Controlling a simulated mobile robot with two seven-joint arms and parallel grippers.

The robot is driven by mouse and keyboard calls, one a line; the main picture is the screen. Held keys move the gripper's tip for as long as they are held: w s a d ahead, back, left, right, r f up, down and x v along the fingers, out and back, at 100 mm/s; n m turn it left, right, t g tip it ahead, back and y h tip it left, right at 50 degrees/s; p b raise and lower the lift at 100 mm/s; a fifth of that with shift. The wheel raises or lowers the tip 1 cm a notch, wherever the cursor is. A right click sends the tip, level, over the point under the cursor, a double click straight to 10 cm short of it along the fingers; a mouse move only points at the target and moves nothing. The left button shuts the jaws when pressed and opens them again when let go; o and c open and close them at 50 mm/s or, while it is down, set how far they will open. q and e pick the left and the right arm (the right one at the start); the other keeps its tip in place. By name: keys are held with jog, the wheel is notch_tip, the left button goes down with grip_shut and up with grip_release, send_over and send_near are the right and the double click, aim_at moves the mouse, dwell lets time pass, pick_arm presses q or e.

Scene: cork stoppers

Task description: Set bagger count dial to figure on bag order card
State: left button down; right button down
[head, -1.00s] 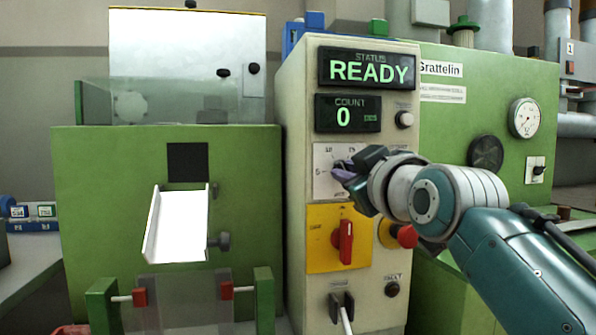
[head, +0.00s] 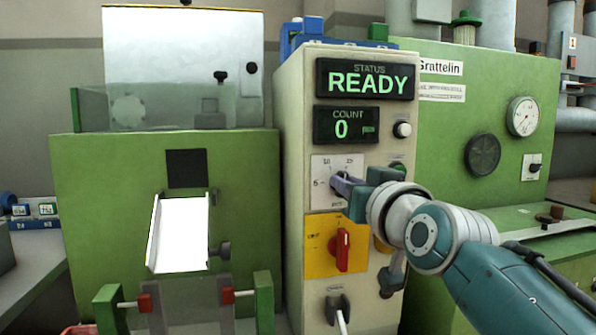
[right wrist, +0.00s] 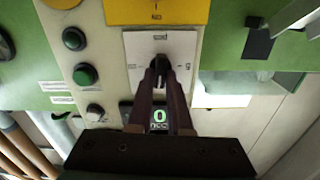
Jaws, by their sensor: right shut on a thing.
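The count dial is a dark knob (right wrist: 159,64) on a white plate with printed marks (head: 322,167), on the cream control column below the displays. My right gripper (right wrist: 160,78) is shut on the knob, one finger on each side, in the right wrist view. In the head view the right gripper (head: 342,184) comes in from the right and covers most of the dial, so its pointer setting cannot be read. The count display (head: 346,126) reads 0, and the status display (head: 366,79) reads READY. No bag order card can be made out. My left gripper is not in view.
A red switch (head: 342,249) on a yellow plate (head: 317,262) sits just below the dial. A white chute (head: 180,234) projects from the green machine (head: 90,200) on the left. A white button (head: 402,129) is right of the count display.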

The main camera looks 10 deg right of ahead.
jog(key=m+p, duration=0.1)
jog(key=m, duration=0.3)
jog(key=shift+d+m, duration=0.15)
jog(key=shift+m, duration=0.15)
dwell(0.5)
jog(key=c, duration=0.8)
grip_release()
jog(key=shift+c, duration=0.2)
